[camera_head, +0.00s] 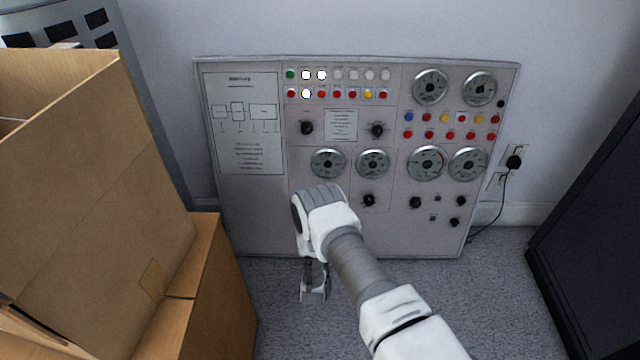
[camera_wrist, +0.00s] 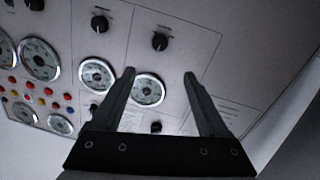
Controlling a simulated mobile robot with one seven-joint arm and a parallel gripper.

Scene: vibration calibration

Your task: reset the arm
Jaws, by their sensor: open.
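My gripper (camera_head: 314,291) hangs at the end of my white and grey arm, in front of the lower left part of a grey control panel (camera_head: 385,225). In the wrist view, my gripper (camera_wrist: 160,85) shows two dark fingers spread apart with nothing between them. Beyond the fingers is the panel face (camera_wrist: 205,45), which appears turned in this view, with gauges and black knobs. A round gauge (camera_wrist: 148,90) shows between the fingers. I cannot tell how far the fingertips are from the panel. My arm hides part of the panel's lower middle.
Open cardboard boxes (camera_head: 90,190) stand close on the left. A dark cabinet (camera_head: 590,230) stands on the right. A black plug and cable (camera_head: 513,163) are at the wall socket right of the panel. Grey carpet (camera_head: 500,290) is clear between the panel and the cabinet.

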